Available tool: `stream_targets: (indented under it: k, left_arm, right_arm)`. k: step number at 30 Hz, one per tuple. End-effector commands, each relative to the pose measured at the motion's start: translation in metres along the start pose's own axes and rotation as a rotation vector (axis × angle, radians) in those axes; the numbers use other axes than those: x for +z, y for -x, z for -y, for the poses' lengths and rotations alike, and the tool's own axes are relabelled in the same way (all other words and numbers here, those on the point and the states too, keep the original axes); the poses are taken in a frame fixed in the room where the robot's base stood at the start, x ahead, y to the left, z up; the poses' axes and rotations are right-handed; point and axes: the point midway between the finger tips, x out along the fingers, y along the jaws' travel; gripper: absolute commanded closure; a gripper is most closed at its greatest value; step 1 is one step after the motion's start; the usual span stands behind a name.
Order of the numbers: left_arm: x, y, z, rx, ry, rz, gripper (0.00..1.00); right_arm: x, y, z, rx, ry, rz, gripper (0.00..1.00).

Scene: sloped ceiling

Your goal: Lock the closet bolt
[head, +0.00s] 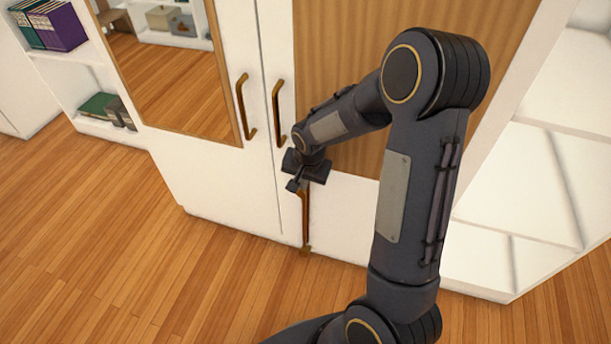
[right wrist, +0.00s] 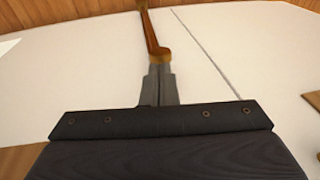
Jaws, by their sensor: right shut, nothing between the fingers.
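The closet bolt (head: 305,217) is a thin brown vertical rod low on the closet's right door, with its lower end by the floor. In the right wrist view the bolt (right wrist: 150,30) runs from the top edge to the fingertips, ending in a brighter brass-coloured knob. My right gripper (head: 293,186) is at the bolt's upper end in the head view. Its fingers (right wrist: 158,72) are shut with nothing between them, and the tips are right at the knob. Whether they touch it I cannot tell. The gripper and wrist hide the bolt's top in the head view. My left gripper is not in view.
Two brown door handles (head: 246,107) (head: 279,112) stand side by side above the bolt. The left door has a mirror (head: 170,75). Open shelves (head: 95,75) with books are at the left, and white panels (head: 530,190) at the right. The wooden floor (head: 130,270) in front is clear.

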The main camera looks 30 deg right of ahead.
Motion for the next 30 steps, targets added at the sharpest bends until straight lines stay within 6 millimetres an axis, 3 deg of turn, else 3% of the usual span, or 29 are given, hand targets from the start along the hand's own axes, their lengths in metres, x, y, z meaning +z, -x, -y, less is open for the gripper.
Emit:
stream_targets:
  k: [1, 6, 20, 27, 30]
  left_arm:
    - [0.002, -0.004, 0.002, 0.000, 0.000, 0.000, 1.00]
    - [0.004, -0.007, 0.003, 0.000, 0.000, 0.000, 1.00]
    - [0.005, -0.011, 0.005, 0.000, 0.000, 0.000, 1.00]
    - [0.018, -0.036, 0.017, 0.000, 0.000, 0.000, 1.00]
    - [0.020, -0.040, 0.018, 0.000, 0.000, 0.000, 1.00]
  right_arm:
    - [0.000, -0.010, -0.001, 0.001, -0.001, 0.001, 1.00]
    - [0.000, -0.021, 0.000, 0.000, 0.000, 0.000, 1.00]
    - [0.001, -0.026, -0.001, 0.000, 0.000, 0.000, 1.00]
    - [0.007, -0.066, -0.007, 0.001, 0.001, 0.001, 1.00]
    - [0.008, -0.074, -0.008, 0.000, 0.000, 0.000, 1.00]
